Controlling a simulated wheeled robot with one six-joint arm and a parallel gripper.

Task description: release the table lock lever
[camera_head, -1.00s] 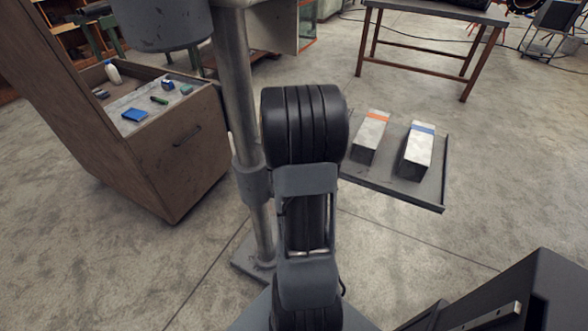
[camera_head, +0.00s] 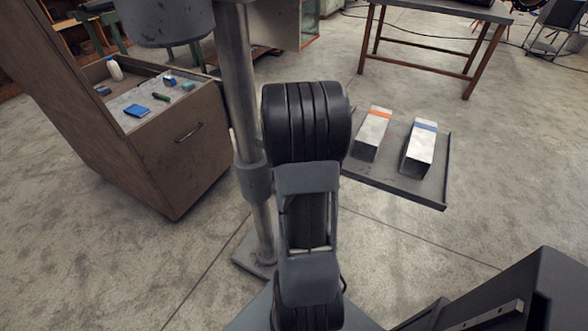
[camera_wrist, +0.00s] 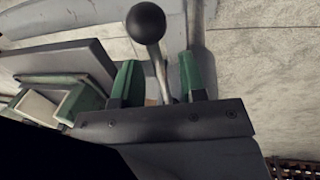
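The lever (camera_wrist: 158,66) shows in the wrist view as a grey metal rod with a black ball knob (camera_wrist: 146,22) on its upper end. My gripper (camera_wrist: 160,82) is open, with one green finger on each side of the rod. A gap shows between the left finger and the rod; the right finger is closer, and I cannot tell whether it touches. The rod's lower end is hidden behind the dark bar of my gripper. In the head view, my arm hides the lever and my gripper.
A grey column (camera_head: 236,90) stands beside my arm. A wooden cabinet (camera_head: 172,165) with an open top holding small items is at left. A dark tray (camera_head: 435,190) with two pale blocks is at right. A table (camera_head: 440,16) stands behind. Floor between is clear.

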